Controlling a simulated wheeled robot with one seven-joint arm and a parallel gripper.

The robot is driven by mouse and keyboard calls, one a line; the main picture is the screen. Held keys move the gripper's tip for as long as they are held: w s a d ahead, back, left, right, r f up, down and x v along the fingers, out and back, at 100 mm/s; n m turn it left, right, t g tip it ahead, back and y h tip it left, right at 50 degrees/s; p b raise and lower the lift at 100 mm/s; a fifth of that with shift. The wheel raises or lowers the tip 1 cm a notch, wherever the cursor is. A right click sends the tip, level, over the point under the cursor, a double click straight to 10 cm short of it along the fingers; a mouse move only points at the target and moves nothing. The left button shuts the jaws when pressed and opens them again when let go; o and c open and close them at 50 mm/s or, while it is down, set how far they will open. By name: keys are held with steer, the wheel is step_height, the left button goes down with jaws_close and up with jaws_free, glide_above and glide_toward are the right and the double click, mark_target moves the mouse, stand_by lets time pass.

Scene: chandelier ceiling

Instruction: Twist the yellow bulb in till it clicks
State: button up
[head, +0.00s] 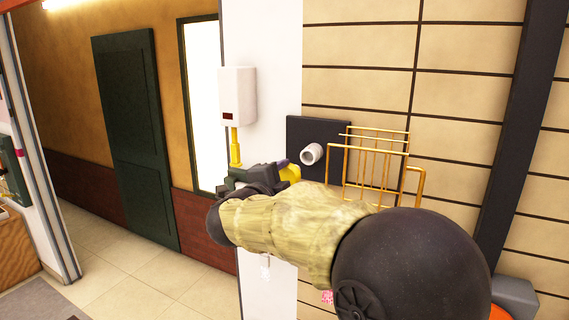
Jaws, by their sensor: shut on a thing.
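The yellow bulb (291,173) is at the end of my gripper (275,175), which is shut on it. A small purple part shows just above the bulb; I cannot tell what it belongs to. A white round socket (312,154) sticks out of a dark square panel (332,134) on the wall. In the picture the bulb is just below and left of the socket; I cannot tell whether they touch. My arm hides much of the gripper and the area below the panel.
A gold wire cage (405,170) stands right of the socket, close to my arm. A white wall box (237,95) with a yellow pipe (235,150) is to the left. Further left are open tiled floor (110,270) and a dark green door (135,130).

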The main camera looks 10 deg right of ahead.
steer(key=shift+s+d+r+h, duration=0.1)
steer(key=shift+s+r+h, duration=0.1)
steer(key=shift+r, duration=0.2)
steer(key=shift+s+d+r+h, duration=0.1)
steer(key=shift+r+h, duration=0.1)
steer(key=shift+r, duration=0.15)
steer(key=shift+s, duration=0.15)
steer(key=shift+w+d, duration=0.15)
steer(key=shift+w, duration=0.15)
steer(key=shift+p+x, duration=1.05)
steer(key=shift+x, duration=2.3)
steer(key=shift+w+f+m+b, duration=0.1)
steer(key=shift+f+m+b, duration=0.1)
steer(key=shift+m+b, duration=0.75)
steer(key=shift+d+m+b, duration=0.1)
steer(key=shift+m+b, duration=1.05)
steer(key=shift+m, duration=0.1)
steer(key=shift+m+b, duration=1.5)
steer(key=shift+b, duration=0.5)
steer(key=shift+m+b, duration=3.1)
steer(key=shift+b, duration=0.45)
